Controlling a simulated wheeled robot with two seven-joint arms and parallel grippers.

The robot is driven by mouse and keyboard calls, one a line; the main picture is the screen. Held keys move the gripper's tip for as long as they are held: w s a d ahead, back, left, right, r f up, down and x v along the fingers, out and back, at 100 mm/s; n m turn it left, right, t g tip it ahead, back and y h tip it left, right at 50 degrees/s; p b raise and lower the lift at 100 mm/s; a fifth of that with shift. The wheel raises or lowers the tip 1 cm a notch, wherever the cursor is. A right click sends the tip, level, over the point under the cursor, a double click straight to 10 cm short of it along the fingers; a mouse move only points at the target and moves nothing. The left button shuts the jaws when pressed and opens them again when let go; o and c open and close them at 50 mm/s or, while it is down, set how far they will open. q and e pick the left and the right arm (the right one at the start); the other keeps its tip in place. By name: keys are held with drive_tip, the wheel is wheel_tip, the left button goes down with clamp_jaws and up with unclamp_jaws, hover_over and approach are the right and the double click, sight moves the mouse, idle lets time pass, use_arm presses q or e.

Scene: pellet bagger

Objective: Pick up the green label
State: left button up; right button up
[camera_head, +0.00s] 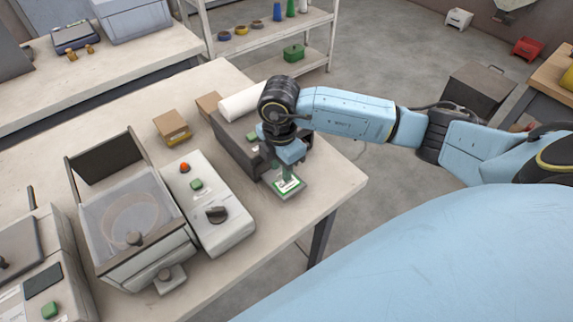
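The green label (290,190), a small card with a green border and a pale middle, lies at the front of the dark grey boxy device (238,160) near the right end of the table. My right gripper (287,176) points down over the label, its fingertips at or just above it. The fingers cover part of the label. The view is too small to show whether they are open or shut, or touch it. My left gripper is not in view.
A control box (222,219) with a black knob and a clear-lidded machine (135,220) stand to the left. Bare tabletop (335,180) lies right of the label.

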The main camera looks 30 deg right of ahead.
drive_tip(key=shift+f, duration=0.95)
clamp_jaws()
